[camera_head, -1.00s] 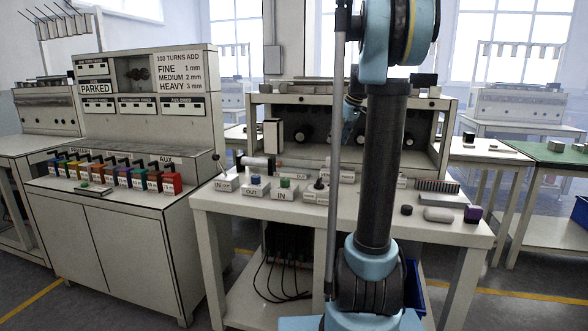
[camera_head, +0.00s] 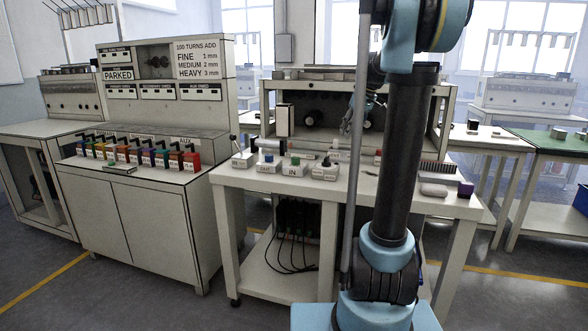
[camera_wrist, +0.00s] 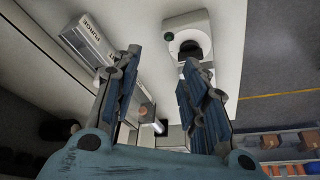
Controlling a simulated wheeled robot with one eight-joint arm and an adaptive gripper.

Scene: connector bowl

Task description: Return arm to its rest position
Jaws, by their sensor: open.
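My gripper (camera_wrist: 162,65) is open and empty in the wrist view, its two blue-grey fingers spread apart. A white surface lies beyond them. A dark round knob on a pale base (camera_wrist: 186,22) shows past the right fingertip, and a pale block with dark lettering (camera_wrist: 92,40) shows left of the left finger. Whether either finger touches anything cannot be told. In the head view my gripper (camera_head: 345,126) is small, in front of the bench's open shelf, above the worktop. My own dark upright arm part hides some of the bench to its right.
The white bench (camera_head: 236,180) carries small labelled boxes (camera_head: 294,168), a comb-like block (camera_head: 438,168) and a purple piece (camera_head: 466,189). A cabinet (camera_head: 150,215) with a row of coloured blocks (camera_head: 135,152) stands left. Open floor (camera_head: 130,305) lies in front.

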